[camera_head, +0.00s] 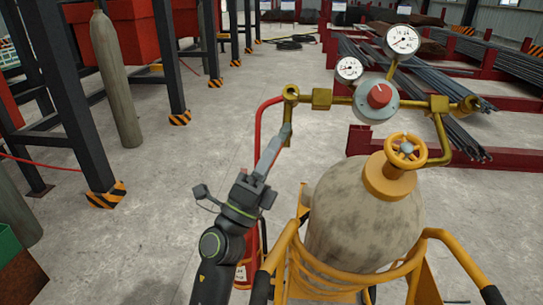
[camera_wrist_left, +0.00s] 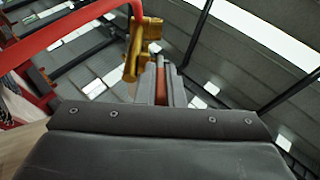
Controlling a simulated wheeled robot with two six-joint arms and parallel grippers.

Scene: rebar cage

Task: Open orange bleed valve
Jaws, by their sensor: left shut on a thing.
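My left gripper (camera_head: 284,138) reaches up to the left end of the brass manifold (camera_head: 321,98). Its fingers are closed on a narrow orange-red piece, which looks like the orange bleed valve's handle (camera_wrist_left: 161,86), seen between the fingers in the wrist view. In the head view the fingers hide this piece. The brass fitting (camera_wrist_left: 138,50) stands just beyond the fingertips. I cannot tell how far the handle is turned. My right gripper is in neither view.
A red hose (camera_head: 260,120) curves down beside my left gripper. A regulator with a red knob (camera_head: 379,95) and two gauges (camera_head: 403,40) sits right of it. Below are a yellow handwheel (camera_head: 405,151), a grey cylinder (camera_head: 360,220) and a yellow cart frame (camera_head: 330,282).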

